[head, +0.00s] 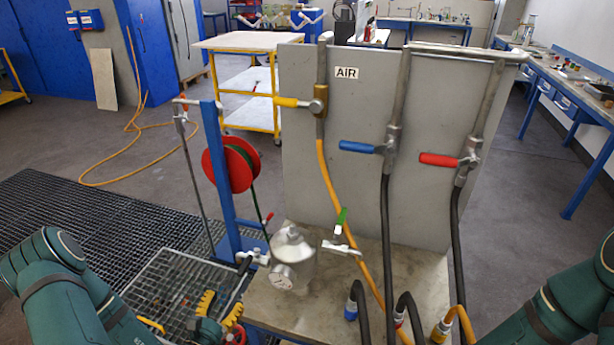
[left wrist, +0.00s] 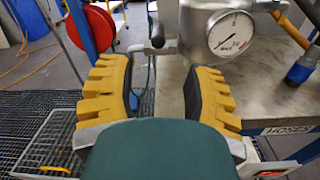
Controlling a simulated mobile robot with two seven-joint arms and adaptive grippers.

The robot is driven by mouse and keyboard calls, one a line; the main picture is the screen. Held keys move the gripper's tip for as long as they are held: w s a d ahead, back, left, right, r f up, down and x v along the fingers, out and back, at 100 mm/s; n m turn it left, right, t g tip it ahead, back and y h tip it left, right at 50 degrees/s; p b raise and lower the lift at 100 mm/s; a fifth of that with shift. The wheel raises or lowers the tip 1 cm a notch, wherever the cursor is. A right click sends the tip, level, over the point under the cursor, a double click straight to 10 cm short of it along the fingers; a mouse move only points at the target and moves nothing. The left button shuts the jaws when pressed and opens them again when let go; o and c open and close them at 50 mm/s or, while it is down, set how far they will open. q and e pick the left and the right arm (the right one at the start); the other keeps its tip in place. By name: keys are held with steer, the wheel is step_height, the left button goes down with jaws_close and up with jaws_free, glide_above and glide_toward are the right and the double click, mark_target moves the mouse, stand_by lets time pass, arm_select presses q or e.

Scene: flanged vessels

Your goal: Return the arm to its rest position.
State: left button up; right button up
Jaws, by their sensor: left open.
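My left arm comes in from the lower left of the head view. My left gripper (head: 218,312) is low, beside the near left corner of the bench. In the left wrist view the left gripper (left wrist: 160,95) has its two yellow-padded fingers spread wide, with nothing held between them. A small metal vessel (head: 294,257) with a round pressure gauge (head: 282,277) stands just beyond it on the bench; the gauge (left wrist: 231,34) shows large in the left wrist view. My right arm is at the lower right of the head view; its gripper is out of the frame.
A grey panel marked AIR (head: 346,73) carries yellow, blue (head: 358,147) and red (head: 438,160) valve handles with hoses. A red hose reel (head: 215,167) hangs on a blue post. A wire tray (head: 170,280) lies left of the bench (head: 262,306). Open floor (head: 530,240) is at the right.

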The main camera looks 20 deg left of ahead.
arm_select(q)
steer(key=s+d+m+g+h, duration=0.2)
steer(key=d+m+g+h, duration=0.5)
steer(key=d+h, duration=0.8)
steer(key=s+d+f+m+g+y+b, duration=0.1)
steer(key=s+d+f+m+g+y, duration=0.15)
steer(key=s+d+m+g, duration=0.35)
steer(key=s+d+f+m+g+y+b, duration=0.1)
steer(key=s+d+f+m+g, duration=0.25)
steer(key=s+m+g, duration=0.4)
step_height(320, 180, down, 4)
steer(key=a+m+g+y, duration=0.1)
steer(key=a+m+y, duration=0.1)
steer(key=m+y, duration=0.25)
steer(key=w+m+t+y, duration=0.3)
steer(key=w+m+t, duration=0.2)
steer(key=w, duration=0.6)
steer(key=shift+d+f+m+b, duration=0.25)
steer(key=shift+m+b, duration=0.2)
steer(key=shift+m, duration=0.45)
steer(key=shift+w+t, duration=0.1)
steer(key=shift+t, duration=0.15)
